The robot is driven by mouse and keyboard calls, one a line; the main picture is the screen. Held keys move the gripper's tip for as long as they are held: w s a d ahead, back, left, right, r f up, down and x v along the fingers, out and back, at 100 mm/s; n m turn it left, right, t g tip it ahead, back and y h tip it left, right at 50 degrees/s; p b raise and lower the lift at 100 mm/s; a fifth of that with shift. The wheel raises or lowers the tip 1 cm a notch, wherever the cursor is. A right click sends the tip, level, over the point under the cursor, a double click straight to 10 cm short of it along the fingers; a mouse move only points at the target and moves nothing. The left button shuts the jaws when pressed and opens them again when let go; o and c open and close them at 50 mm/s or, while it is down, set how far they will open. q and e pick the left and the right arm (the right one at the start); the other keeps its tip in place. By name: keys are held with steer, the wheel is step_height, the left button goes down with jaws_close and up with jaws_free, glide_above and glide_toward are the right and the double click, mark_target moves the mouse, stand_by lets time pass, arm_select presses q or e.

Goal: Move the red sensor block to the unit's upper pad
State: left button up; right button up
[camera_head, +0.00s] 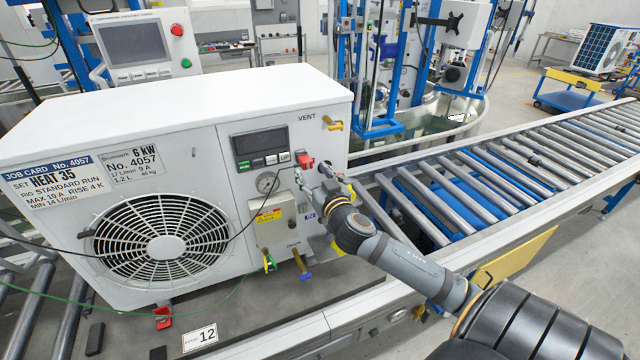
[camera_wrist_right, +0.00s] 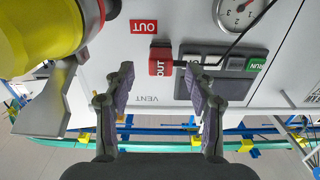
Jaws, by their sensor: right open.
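The red sensor block (camera_head: 305,162) is on the front of the white unit (camera_head: 190,100), just right of the dark display. My right gripper (camera_head: 312,178) is at the unit's front, close to the block. In the wrist view, its two fingers (camera_wrist_right: 158,82) are apart, one on each side of the block, with gaps between. I cannot make out an upper pad separately; the block may cover it. My left gripper is not in view.
A yellow-handled vent valve (camera_head: 332,123) is above the block. A large yellow and metal fitting (camera_wrist_right: 45,60) is close beside the fingers in the wrist view. A gauge (camera_head: 267,182) and cables are left of the gripper. The roller conveyor (camera_head: 480,190) to the right is clear.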

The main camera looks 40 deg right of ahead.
steer(key=v, duration=0.7)
steer(key=shift+r, duration=0.1)
stand_by(0.5)
